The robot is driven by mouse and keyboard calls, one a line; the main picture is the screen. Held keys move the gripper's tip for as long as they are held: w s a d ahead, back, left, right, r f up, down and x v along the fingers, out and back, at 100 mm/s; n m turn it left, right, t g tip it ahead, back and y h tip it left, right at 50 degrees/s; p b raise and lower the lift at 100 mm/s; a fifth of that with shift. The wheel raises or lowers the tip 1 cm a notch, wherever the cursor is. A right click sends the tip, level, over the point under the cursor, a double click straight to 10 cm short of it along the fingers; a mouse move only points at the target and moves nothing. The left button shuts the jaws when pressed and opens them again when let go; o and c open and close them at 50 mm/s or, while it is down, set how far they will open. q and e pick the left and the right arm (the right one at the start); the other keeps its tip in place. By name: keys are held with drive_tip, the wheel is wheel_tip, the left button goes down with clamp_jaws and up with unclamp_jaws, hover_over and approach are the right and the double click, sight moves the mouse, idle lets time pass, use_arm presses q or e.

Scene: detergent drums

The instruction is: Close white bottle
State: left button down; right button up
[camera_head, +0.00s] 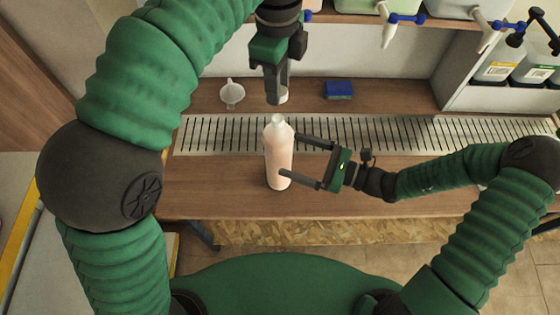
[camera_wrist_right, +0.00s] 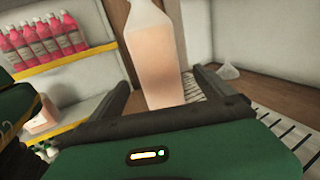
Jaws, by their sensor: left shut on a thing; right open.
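The white bottle (camera_head: 278,155), with pinkish contents, stands upright on the wooden counter in front of the slotted drain grate. Its narrow neck shows at the top. My right gripper (camera_head: 290,155) is open, with its fingers reaching to the bottle from the right. In the right wrist view the bottle (camera_wrist_right: 158,55) stands between the two open fingers. My left gripper (camera_head: 278,97) points down just above and behind the bottle's neck. It is shut on a small white thing (camera_head: 284,95), likely the cap, mostly hidden by the fingers.
A white funnel (camera_head: 232,93) and a blue sponge (camera_head: 339,90) lie behind the drain grate (camera_head: 375,135). Drums with taps (camera_head: 390,25) are above. Pink bottles (camera_wrist_right: 42,40) stand on a shelf in the right wrist view. The counter left of the bottle is clear.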

sight(266, 146)
use_arm(q)
drive_tip(key=shift+a, duration=0.2)
drive_tip(key=shift+d, duration=0.35)
use_arm(e)
drive_tip(key=x, duration=0.8)
drive_tip(key=shift+w+a, duration=0.1)
drive_tip(key=shift+a, duration=0.1)
use_arm(q)
drive_tip(key=shift+a, duration=0.25)
use_arm(e)
drive_tip(key=shift+a, duration=0.1)
drive_tip(key=shift+c, duration=0.2)
clamp_jaws()
use_arm(q)
drive_tip(key=shift+f, duration=2.35)
